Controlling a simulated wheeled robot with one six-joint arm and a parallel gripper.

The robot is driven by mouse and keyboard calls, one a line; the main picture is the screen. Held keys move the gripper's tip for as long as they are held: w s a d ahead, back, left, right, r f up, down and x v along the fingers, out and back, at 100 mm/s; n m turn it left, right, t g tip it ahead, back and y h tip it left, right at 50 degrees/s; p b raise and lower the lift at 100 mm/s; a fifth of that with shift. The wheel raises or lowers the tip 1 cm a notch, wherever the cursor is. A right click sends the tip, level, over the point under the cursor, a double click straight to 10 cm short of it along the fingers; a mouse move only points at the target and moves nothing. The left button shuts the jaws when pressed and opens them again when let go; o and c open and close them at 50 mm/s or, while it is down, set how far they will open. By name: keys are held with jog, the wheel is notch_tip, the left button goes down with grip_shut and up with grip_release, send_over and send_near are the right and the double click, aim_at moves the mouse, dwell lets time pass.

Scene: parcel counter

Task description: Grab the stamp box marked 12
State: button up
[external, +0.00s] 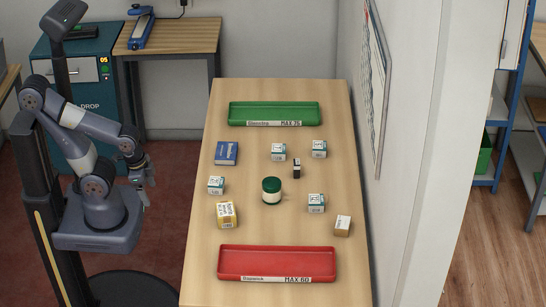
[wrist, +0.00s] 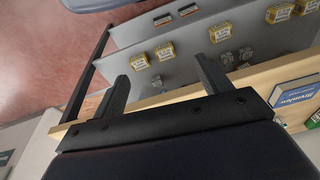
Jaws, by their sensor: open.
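Several small white boxes with green markings stand apart on the wooden counter (external: 240,100): one at back centre (external: 279,152), one at back right (external: 319,149), one at the left edge (external: 216,186) and one at right (external: 316,204). Their numbers are too small to read, so I cannot tell which is marked 12. My gripper (external: 146,182) is open and empty, off the counter's left side and apart from every box. In the wrist view my gripper's two fingers (wrist: 161,68) are spread with nothing between them.
A green tray (external: 232,119) lies at the back, a red tray (external: 278,252) at the front. A wall borders the right side.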

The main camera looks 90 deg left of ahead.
jog(key=w+a+r+m+y, duration=0.1)
jog(key=w+r+m, duration=0.25)
jog(key=w, duration=0.45)
jog(key=w+a+r+m+y, duration=0.1)
jog(key=w+r+m, duration=0.25)
jog(key=w, duration=0.45)
jog(key=m+y, duration=1)
jog(key=m, duration=0.3)
send_over(316, 201)
jog(key=d, duration=0.4)
notch_tip(316, 201, down, 3)
jog(key=f, duration=0.6)
jog(key=shift+s+a+f, duration=0.1)
jog(key=shift+s+f, duration=0.15)
jog(key=shift+s, duration=0.15)
jog(key=shift+x, duration=1.2)
jog(key=shift+a, duration=0.25)
jog(key=c, duration=1.1)
